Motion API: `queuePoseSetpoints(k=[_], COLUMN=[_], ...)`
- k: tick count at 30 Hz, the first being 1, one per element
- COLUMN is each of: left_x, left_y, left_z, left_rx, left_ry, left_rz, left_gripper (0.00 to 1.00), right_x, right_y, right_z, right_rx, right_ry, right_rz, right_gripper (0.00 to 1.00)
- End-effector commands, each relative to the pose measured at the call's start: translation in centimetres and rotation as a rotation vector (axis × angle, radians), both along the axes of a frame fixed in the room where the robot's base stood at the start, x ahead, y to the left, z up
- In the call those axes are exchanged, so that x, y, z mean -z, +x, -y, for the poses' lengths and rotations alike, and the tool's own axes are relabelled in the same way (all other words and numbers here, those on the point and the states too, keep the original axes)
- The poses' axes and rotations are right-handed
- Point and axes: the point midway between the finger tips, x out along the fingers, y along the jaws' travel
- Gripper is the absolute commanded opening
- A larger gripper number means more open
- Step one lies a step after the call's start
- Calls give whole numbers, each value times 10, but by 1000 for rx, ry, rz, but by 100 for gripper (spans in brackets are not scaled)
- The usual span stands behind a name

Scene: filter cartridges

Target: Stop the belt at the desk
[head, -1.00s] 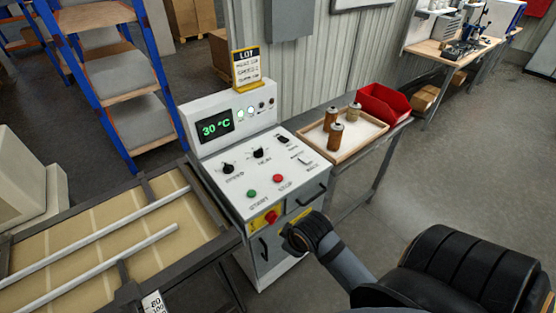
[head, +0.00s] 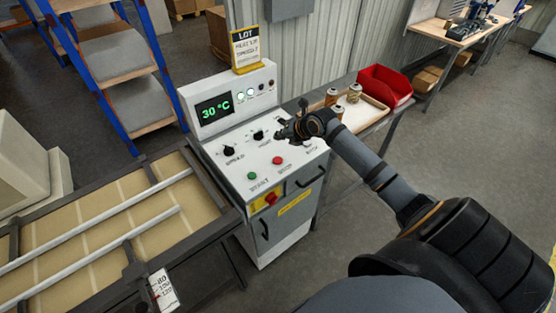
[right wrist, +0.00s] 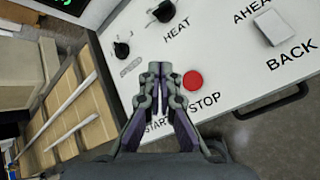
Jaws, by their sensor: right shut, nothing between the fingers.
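The control desk (head: 225,145) is a white sloped console with a 30 °C display. Its red round STOP button (head: 277,160) lies right of a green START button (head: 250,176). My right gripper (head: 282,128) is shut and empty, above the desk's upper right part. In the right wrist view the shut fingertips (right wrist: 153,72) appear just left of the STOP button (right wrist: 193,81), with no visible contact. The fingers hide the START button there. The belt (head: 115,210), tan with pale rails, lies left of the desk; one picture cannot show whether it runs. My left gripper is out of view.
Black SPEED (head: 228,151) and HEAT (head: 258,135) knobs sit above the buttons. A red switch on yellow (head: 271,198) is on the front edge. An AHEAD/BACK rocker (right wrist: 272,27) is at right. A tray with cartridges and a red bin (head: 385,86) stand beside the desk.

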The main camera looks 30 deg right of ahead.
Motion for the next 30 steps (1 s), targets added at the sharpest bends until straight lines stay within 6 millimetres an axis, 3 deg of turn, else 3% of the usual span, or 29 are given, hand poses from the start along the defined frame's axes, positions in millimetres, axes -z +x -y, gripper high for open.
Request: queuePoseSetpoints(k=[14,20,30], left_x=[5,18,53], left_y=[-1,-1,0], left_z=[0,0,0], left_rx=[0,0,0], left_ry=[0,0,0], left_rz=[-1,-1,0], left_gripper=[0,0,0], right_x=[7,28,80], right_y=[0,0,0], right_z=[0,0,0], right_rx=[-4,-3,-4], right_ry=[-5,-4,-4], right_rz=[0,-1,-1], right_gripper=[0,0,0])
